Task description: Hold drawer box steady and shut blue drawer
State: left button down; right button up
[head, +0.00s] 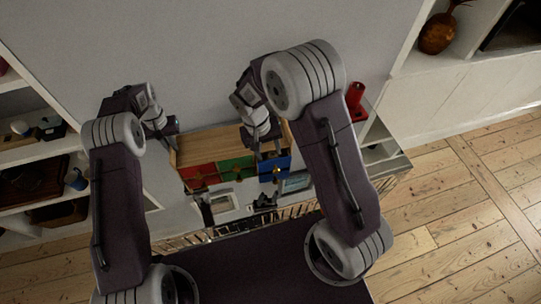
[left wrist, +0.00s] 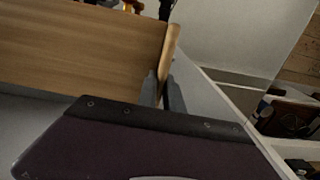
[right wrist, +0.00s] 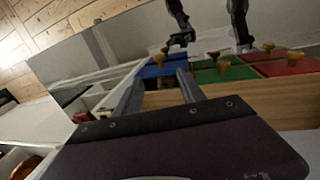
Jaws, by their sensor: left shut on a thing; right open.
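The wooden drawer box (head: 205,148) stands against the wall in the head view, with red (head: 196,178), green (head: 236,168) and blue (head: 275,164) fronts and yellow knobs. The blue drawer (right wrist: 158,70) also shows in the right wrist view; a dark gap seems to show behind its front, but how far it is out is hard to tell. My left gripper (head: 174,128) is shut on the box's left edge; the left wrist view shows its fingers at the wooden edge (left wrist: 172,50). My right gripper (right wrist: 158,90) is open and empty, its fingers above the box near the blue drawer.
Shelves (head: 25,155) stand at the left. Bare floorboards (head: 450,215) lie open at the right.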

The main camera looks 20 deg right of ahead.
aim_at(276, 169)
jog(key=f, duration=0.4)
jog(key=d+f, duration=0.1)
jog(key=f, duration=0.3)
jog(key=d+f, duration=0.1)
jog(key=f, duration=0.3)
jog(key=shift+s+d, duration=0.2)
jog(key=shift+s, duration=0.1)
jog(key=shift+r, duration=0.1)
grip_shut()
dwell(1.0)
